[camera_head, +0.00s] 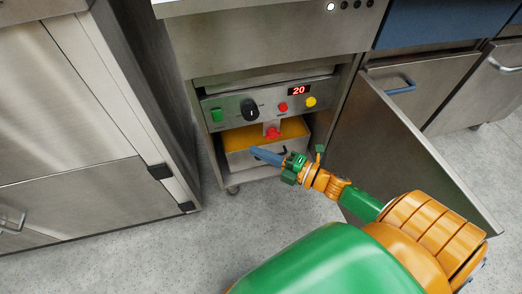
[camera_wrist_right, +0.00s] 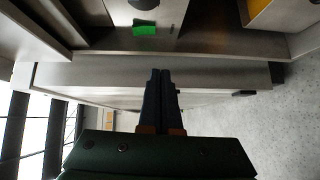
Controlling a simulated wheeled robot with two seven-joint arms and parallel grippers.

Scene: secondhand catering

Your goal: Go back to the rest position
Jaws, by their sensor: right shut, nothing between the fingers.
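My right gripper (camera_head: 256,152) shows in the head view at the end of the orange and green arm. Its dark blue fingers are together and empty, in front of the open cabinet's lower part, below the control panel (camera_head: 233,110). In the right wrist view the two fingers (camera_wrist_right: 160,72) lie side by side with nothing between them. My left gripper is in neither view.
The panel carries a green switch (camera_head: 216,115), black knob (camera_head: 250,109), and display (camera_head: 299,90) reading 20. A red handle (camera_head: 273,133) sits below, over an orange-topped box (camera_head: 240,158). The cabinet door (camera_head: 400,150) stands open at right. Bare floor (camera_head: 220,215) lies in front.

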